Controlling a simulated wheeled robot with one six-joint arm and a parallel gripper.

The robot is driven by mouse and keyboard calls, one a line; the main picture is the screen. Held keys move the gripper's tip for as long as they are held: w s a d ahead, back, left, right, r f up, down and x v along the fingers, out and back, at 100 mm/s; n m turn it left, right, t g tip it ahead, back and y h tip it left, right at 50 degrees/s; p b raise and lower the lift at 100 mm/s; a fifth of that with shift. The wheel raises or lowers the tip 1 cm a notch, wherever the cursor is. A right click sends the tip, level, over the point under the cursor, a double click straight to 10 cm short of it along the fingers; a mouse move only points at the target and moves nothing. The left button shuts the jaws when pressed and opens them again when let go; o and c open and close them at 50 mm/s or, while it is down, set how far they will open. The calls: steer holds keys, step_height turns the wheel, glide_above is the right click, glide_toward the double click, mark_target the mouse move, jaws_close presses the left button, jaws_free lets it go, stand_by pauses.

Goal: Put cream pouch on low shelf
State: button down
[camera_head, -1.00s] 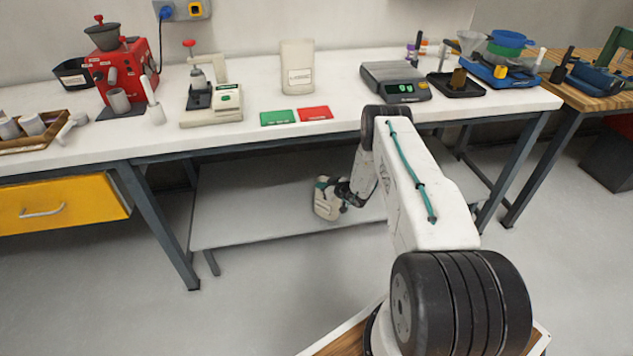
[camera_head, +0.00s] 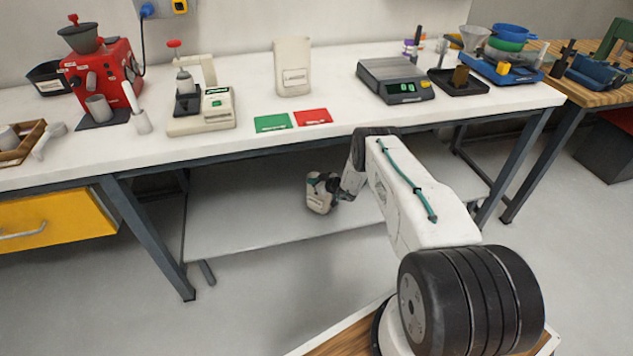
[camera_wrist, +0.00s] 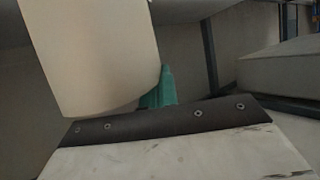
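A cream pouch (camera_head: 318,201) with a pale label is at the end of my arm, under the workbench. In the wrist view the large cream surface (camera_wrist: 95,55) fills the upper left, close to the camera. My gripper (camera_head: 322,184) has teal fingers and is shut on the pouch; one teal fingertip shows beside it in the wrist view. The low shelf (camera_head: 235,215) is a grey board under the bench, and the pouch is over it in the picture. I cannot tell whether the pouch touches the shelf.
A bench leg (camera_head: 148,237) stands left. The visible shelf is otherwise bare.

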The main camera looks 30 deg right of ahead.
steer(key=c, duration=1.6)
jaws_free()
steer(key=shift+c, duration=0.2)
steer(key=shift+s+d, duration=0.1)
steer(key=v, duration=1.2)
